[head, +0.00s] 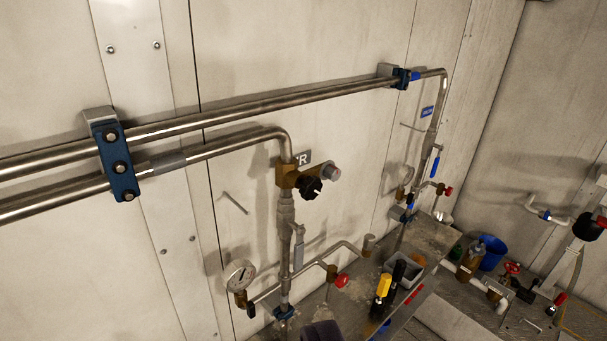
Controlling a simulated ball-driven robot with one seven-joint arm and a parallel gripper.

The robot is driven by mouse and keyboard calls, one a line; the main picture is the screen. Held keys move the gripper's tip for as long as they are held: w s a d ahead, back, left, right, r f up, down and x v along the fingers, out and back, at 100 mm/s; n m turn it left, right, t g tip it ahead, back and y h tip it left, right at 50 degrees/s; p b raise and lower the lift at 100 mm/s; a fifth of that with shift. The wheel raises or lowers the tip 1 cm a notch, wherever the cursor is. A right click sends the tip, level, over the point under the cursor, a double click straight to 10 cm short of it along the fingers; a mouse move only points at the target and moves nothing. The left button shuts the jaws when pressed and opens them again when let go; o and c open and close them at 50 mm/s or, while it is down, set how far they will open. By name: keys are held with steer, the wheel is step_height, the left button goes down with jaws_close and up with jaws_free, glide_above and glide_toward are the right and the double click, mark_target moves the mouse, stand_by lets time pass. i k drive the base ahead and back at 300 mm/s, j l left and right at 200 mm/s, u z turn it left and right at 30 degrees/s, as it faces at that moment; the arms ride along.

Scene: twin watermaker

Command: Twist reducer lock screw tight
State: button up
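A brass reducer body (288,177) sits on the vertical pipe, just below the elbow of the lower steel pipe, in the head view. A black knob (310,187) projects from its front right, and a grey round cap (331,172) sits on its right end. I cannot tell for sure which of these is the lock screw, nor how tight it is. A label ending in "R" (304,158) is partly hidden behind the body.
A pressure gauge (240,274) and red valve knob (342,280) are below the reducer. A grey bin (403,271) and yellow-black handles (383,287) stand lower right. Blue pipe clamps (115,162) hold the pipes. A blue bucket (492,253) is farther right. Space before the reducer looks clear.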

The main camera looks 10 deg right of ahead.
mark_target(331, 173)
steer(key=i+l, duration=0.1)
steer(key=l, duration=0.3)
steer(key=i+l, duration=0.15)
steer(key=l, duration=0.3)
steer(key=i+l+z, duration=0.1)
steer(key=l, duration=0.3)
steer(key=i+l, duration=0.15)
steer(key=l, duration=0.3)
